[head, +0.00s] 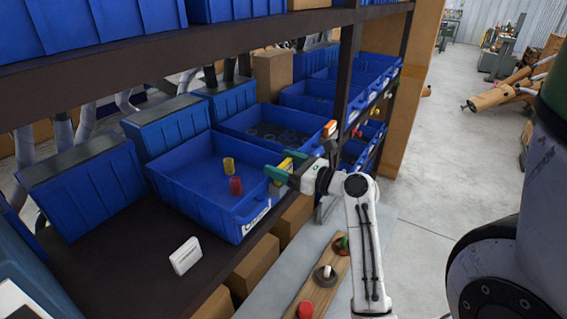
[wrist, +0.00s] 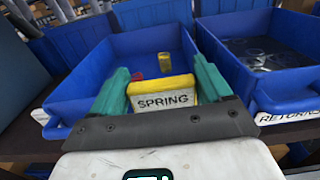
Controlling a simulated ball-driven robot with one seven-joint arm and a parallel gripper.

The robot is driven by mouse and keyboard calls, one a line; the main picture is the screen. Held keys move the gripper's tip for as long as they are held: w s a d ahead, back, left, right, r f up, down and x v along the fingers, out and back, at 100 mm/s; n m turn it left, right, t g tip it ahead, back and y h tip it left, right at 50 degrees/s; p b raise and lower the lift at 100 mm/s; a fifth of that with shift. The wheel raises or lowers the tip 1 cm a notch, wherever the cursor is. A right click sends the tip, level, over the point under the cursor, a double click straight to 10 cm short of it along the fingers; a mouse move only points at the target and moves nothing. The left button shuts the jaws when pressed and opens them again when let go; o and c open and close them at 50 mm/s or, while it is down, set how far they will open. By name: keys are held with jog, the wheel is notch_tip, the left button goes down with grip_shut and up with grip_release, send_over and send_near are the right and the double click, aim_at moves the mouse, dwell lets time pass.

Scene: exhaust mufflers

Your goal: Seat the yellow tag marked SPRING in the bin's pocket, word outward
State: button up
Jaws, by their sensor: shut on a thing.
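My gripper (head: 285,167) has green fingers and is shut on the yellow tag (wrist: 163,94). The tag's white face reads SPRING upright toward the wrist camera; in the head view only a bit of its yellow shows between the fingers. The gripper is at the front rim of the large open blue bin (head: 190,186), toward its right corner. The bin also shows in the wrist view (wrist: 82,88), behind the tag.
A board (head: 322,276) with several coloured knobs lies below. An upper shelf overhangs the bins.

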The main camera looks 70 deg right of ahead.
jog(key=shift+f, duration=0.3)
jog(key=o, duration=1)
jog(key=shift+s, duration=0.1)
jog(key=b+v, duration=0.2)
jog(key=v, duration=0.8)
jog(key=shift+s, duration=0.35)
